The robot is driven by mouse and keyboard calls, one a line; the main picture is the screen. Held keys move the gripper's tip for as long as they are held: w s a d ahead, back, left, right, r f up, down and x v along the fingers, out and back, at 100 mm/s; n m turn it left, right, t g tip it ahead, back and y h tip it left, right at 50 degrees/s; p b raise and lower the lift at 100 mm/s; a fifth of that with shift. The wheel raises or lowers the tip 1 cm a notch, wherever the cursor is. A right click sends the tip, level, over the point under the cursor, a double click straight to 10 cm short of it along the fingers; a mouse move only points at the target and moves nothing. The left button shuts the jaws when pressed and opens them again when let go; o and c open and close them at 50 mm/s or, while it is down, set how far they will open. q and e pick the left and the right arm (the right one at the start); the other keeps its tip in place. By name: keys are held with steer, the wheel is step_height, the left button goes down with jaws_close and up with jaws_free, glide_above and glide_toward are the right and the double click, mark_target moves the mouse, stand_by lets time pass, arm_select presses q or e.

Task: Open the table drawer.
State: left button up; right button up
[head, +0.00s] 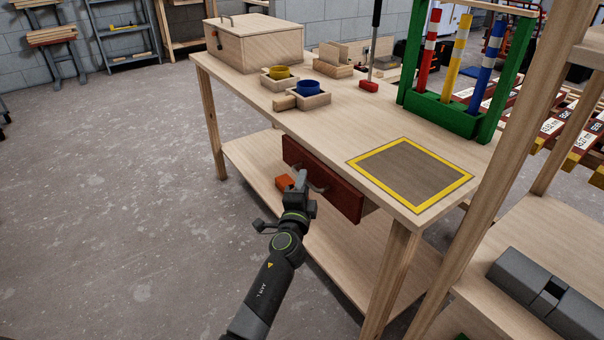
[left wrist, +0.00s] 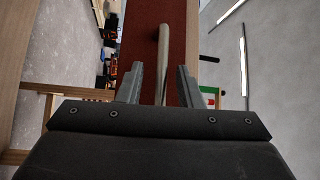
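The table (head: 330,125) is pale wood. Its drawer (head: 345,196) has a dark red front just under the table top's near edge and looks shut or nearly so. A metal bar handle (head: 317,187) sits on the front, partly hidden by my left gripper (head: 302,178). In the left wrist view the handle (left wrist: 163,50) runs down between the two fingers of my left gripper (left wrist: 160,85), with a gap on each side. The fingers are open. The red drawer front (left wrist: 140,30) is beyond them. My right gripper is in neither view.
The floor (head: 120,200) at left is clear.

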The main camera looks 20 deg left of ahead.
arm_select(q)
steer(key=shift+w, duration=0.15)
steer(key=shift+r, duration=0.1)
jaws_close()
stand_by(0.3)
